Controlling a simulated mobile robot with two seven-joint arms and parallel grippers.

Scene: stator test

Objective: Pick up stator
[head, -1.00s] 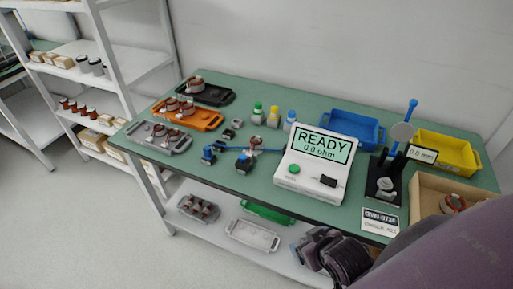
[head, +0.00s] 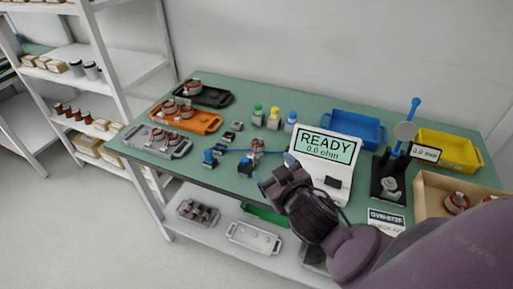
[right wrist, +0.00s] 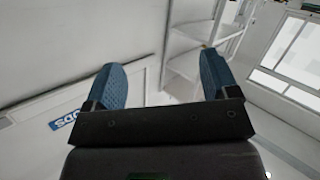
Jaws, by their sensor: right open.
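Copper-wound stators sit in trays on the green bench: some in the orange tray (head: 205,124), some in the grey tray (head: 180,152), and one (head: 192,84) in the black tray (head: 216,98). Another stator (head: 257,146) lies between the blue clamps in the middle of the bench. More stators (head: 458,200) lie in the cardboard box (head: 425,188) at the right. My right gripper (head: 267,183) is over the front edge of the bench, left of the tester. In the right wrist view its two blue fingers (right wrist: 160,85) are apart with nothing between them. My left gripper is not in view.
The tester (head: 326,155) reads READY, 0.0 ohm. Small bottles (head: 273,118) stand mid-bench. A shelf rack (head: 105,75) stands at the left.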

